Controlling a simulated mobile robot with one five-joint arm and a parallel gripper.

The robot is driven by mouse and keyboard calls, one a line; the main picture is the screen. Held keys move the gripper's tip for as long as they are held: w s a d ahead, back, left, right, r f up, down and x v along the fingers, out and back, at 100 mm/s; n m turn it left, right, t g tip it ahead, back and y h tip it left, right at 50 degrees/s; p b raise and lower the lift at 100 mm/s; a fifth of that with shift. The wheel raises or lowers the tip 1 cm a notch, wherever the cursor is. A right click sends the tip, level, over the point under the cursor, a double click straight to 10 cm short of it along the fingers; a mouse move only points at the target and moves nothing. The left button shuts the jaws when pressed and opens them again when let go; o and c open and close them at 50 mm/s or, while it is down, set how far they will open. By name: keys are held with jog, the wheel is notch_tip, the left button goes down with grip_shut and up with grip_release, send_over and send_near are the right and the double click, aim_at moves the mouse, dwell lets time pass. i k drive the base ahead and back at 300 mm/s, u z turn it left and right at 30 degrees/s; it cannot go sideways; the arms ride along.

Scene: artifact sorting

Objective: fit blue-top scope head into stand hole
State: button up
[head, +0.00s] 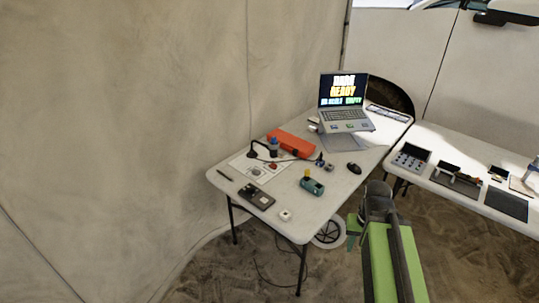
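A small upright piece with a blue top (274,144) stands near the middle of the left table, in front of the orange case. A dark curved stand arm (253,149) rises just left of it, over a white sheet. I cannot tell whether the blue-topped piece is in the stand or only beside it, and no hole can be made out. Another small dark-blue piece (319,160) stands further right. My gripper (378,190), dark at the end of my green arm, is at the lower right, apart from the table; its fingers cannot be made out.
The left table (228,181) also bears an orange case (290,143), a teal device with a yellow top (311,184), a dark flat box (256,195), a mouse (354,168) and a laptop (343,115). A second table (464,205) is at right. Sandy floor lies between.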

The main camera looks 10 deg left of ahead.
aim_at(314, 187)
jog(key=u, duration=1.35)
jog(key=i, duration=1.6)
